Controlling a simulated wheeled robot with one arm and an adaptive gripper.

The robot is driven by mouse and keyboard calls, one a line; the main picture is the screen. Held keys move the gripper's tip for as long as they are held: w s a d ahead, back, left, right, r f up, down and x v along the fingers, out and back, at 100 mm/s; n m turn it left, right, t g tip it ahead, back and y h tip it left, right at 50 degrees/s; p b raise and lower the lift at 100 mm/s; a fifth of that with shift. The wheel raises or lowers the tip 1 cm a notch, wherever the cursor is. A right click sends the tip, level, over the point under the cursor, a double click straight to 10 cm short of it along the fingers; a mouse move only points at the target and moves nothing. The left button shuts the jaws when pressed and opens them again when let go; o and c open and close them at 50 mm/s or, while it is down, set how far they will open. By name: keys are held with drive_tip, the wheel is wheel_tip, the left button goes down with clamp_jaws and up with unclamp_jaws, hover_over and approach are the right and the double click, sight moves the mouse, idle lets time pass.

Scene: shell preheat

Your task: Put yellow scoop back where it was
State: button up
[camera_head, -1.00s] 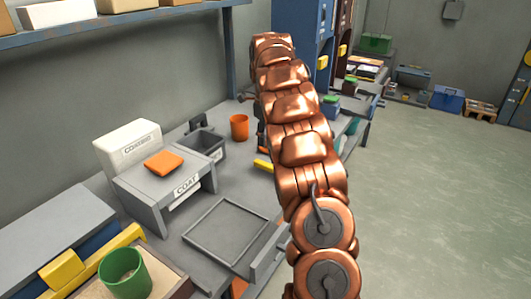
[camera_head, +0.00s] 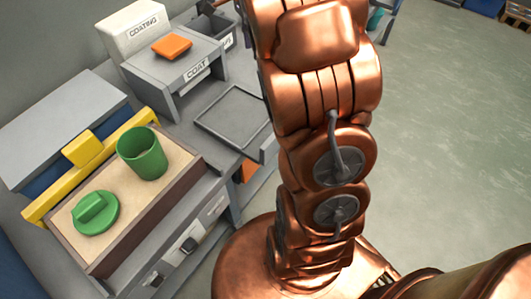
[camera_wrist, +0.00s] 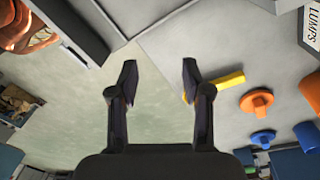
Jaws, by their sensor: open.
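In the wrist view my gripper (camera_wrist: 158,80) is open, with nothing between its two dark fingers. A yellow bar-shaped thing (camera_wrist: 222,82), which looks like the yellow scoop, lies on the grey worktop just right of the right fingertip. Part of it is hidden behind that finger, so I cannot see its whole shape. The head view shows neither my gripper nor this yellow thing.
In the wrist view an orange knobbed piece (camera_wrist: 257,102), a blue one (camera_wrist: 263,138) and a box labelled LUMPS (camera_wrist: 311,30) are at right. The head view shows a green cup (camera_head: 142,155), a green lid (camera_head: 95,213), an orange block (camera_head: 172,46) and an empty grey tray (camera_head: 212,130).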

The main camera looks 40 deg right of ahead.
drive_tip(key=s+a+f+n, duration=0.2)
drive_tip(key=s+a+n, duration=0.4)
drive_tip(key=s, duration=0.3)
drive_tip(key=s+a+f+n+g, duration=0.1)
drive_tip(key=s+a+f+n, duration=0.2)
drive_tip(key=s+a+n, duration=0.3)
drive_tip(key=s+a+f+n, duration=0.3)
drive_tip(key=s+a+n, duration=0.3)
drive_tip(key=s, duration=0.7)
drive_tip(key=n, duration=0.2)
drive_tip(key=shift+a+n, duration=0.15)
drive_tip(key=shift+n, duration=0.25)
